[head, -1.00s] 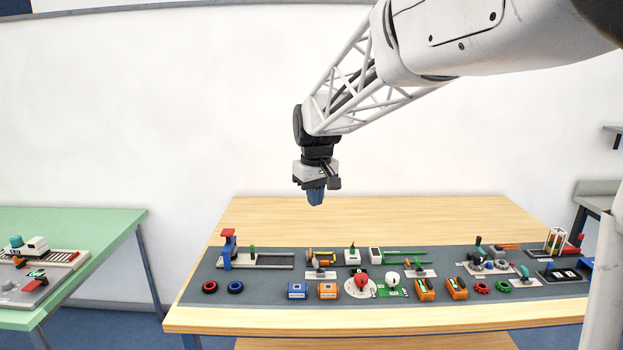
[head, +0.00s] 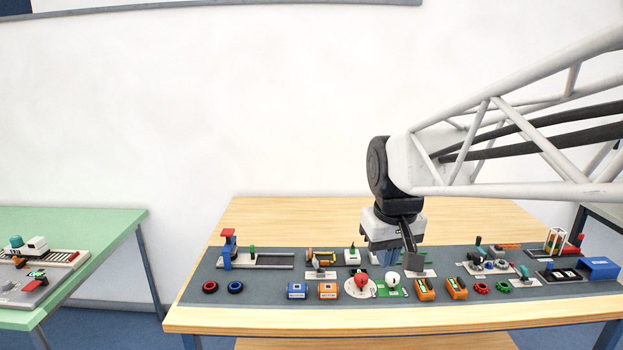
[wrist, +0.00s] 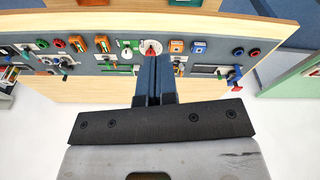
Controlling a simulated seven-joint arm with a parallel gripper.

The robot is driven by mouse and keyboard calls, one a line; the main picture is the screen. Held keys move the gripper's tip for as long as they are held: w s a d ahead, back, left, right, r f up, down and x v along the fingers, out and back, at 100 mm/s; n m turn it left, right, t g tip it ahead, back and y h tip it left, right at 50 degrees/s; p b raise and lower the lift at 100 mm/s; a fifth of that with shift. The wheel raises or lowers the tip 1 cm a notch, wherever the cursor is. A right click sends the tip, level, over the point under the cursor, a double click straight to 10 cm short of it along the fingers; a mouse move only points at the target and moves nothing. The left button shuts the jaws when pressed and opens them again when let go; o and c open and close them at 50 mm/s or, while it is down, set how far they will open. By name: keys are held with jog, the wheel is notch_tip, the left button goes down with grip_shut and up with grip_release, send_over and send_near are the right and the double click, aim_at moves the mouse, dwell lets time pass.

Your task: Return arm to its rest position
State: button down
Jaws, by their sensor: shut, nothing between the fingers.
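My gripper (head: 386,257) hangs downward at the end of my arm, in front of the wooden table's middle right part in the head view. It hides some of the small parts behind it. In the wrist view my gripper (wrist: 154,60) shows its two blue fingers pressed together, with nothing between them. The fingertips appear just below the round white plate with a red knob (wrist: 151,48) in that picture. Whether they touch anything below cannot be told, but they look clear of the mat.
A grey mat (head: 270,275) on the wooden table (head: 300,215) carries a rail with a blue and red post (head: 227,250), blue and orange boxes (head: 297,291), rings (head: 210,287) and a blue bracket (head: 599,267). A green table (head: 90,222) stands left. The wooden table's back strip is clear.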

jog(key=s+d+f+m, duration=0.1)
jog(key=s+d+f, duration=0.1)
jog(key=s, duration=0.6)
jog(key=s+d+f+m, duration=0.1)
jog(key=s+d+f, duration=0.2)
jog(key=s, duration=0.6)
notch_tip(320, 180, down, 3)
jog(key=shift+s+r+m+t, duration=0.2)
jog(key=shift+m+t, duration=0.1)
jog(key=shift+m, duration=0.1)
